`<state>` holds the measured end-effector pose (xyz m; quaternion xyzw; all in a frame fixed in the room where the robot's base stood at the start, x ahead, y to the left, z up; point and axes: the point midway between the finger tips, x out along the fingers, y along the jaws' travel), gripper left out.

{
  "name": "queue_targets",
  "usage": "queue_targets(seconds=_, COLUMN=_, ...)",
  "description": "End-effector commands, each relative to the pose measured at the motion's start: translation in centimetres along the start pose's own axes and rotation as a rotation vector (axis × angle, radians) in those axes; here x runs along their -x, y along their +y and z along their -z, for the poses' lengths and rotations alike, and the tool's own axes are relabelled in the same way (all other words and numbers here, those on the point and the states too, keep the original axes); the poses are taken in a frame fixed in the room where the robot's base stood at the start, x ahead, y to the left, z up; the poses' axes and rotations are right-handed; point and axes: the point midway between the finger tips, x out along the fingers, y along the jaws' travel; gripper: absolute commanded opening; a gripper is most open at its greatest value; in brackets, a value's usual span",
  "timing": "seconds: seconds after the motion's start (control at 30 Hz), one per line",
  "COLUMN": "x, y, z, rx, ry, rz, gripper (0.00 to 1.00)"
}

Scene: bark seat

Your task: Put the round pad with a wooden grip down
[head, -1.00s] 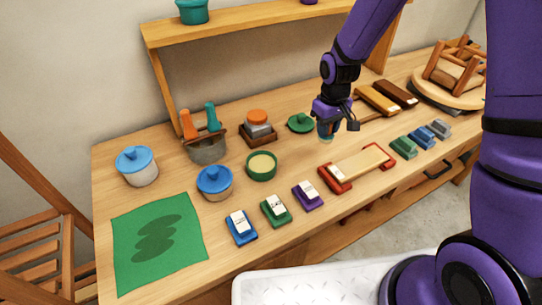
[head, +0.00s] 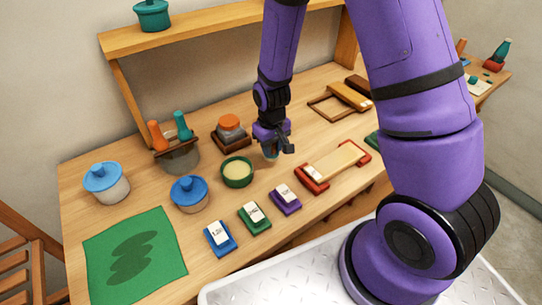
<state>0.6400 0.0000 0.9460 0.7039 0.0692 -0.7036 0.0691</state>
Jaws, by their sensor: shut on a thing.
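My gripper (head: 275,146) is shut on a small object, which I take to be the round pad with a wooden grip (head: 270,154). Only a small greyish-teal part of the pad shows below the fingers; its grip is hidden. The gripper points down over the middle of the workbench (head: 150,195), to the right of a green pot with pale contents (head: 237,173). Whether the pad touches the bench top cannot be told.
Nearby are a brown stand with an orange-topped stack (head: 230,129), a purple block (head: 286,199) and a red-ended wooden board (head: 337,165). Blue-lidded pots (head: 107,183) and a green mat (head: 135,256) are at left. A shelf (head: 205,33) runs behind.

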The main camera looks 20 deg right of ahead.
Motion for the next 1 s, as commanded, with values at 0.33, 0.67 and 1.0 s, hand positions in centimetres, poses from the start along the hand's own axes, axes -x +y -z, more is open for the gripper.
queue_targets(seconds=0.33, x=-3.8, y=0.0, z=-0.1, rx=0.0, ry=-0.003, rz=0.0, gripper=0.01)
queue_targets(seconds=0.67, x=-4.0, y=0.0, z=0.0, rx=0.0, ry=0.0, rz=0.0, gripper=0.01)
queue_targets(seconds=1.0, x=-4.3, y=0.0, z=0.0, rx=0.001, ry=-0.001, rz=0.0, gripper=0.52)
